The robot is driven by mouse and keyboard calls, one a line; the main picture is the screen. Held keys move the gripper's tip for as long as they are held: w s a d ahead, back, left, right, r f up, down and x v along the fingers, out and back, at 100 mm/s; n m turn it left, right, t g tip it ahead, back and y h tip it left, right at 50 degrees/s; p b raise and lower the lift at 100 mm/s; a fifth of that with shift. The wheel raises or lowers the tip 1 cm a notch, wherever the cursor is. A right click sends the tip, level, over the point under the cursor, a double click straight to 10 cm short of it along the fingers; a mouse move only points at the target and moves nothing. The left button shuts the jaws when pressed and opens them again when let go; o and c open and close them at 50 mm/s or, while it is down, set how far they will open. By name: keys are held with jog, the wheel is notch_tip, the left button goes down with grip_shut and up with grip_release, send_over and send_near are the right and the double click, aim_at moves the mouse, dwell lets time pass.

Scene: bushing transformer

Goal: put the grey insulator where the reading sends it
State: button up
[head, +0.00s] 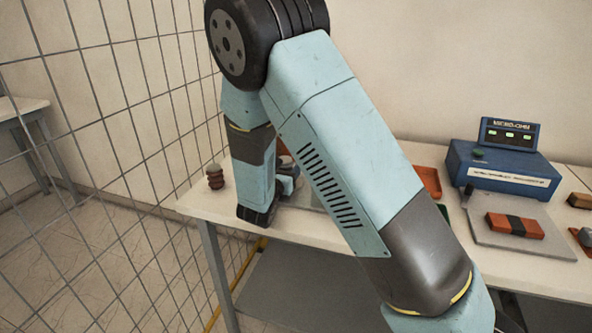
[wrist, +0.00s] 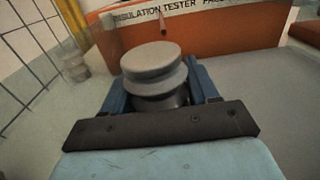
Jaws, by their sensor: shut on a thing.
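In the wrist view my gripper (wrist: 160,103) is shut on the grey insulator (wrist: 152,62), a ribbed grey piece with a round top and a darker lower part. The insulator sits upright between the blue fingers. Just beyond it stands an orange box (wrist: 215,35) lettered "INSULATION TESTER"; part of its label is cut off. In the head view my arm hides most of the gripper, and the insulator cannot be made out clearly. The blue micro-ohm meter (head: 505,168) stands at the right of the table, with several green lights lit on its display (head: 508,134).
A brown ribbed insulator (head: 215,177) stands at the table's left edge, near the wire fence (head: 110,120). A grey plate (head: 485,232) holds a red block with a dark band (head: 514,225). An orange tray (head: 428,181) lies partly behind my arm.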

jog(key=shift+f, duration=0.25)
jog(key=shift+s+f, duration=0.1)
jog(key=shift+f, duration=0.3)
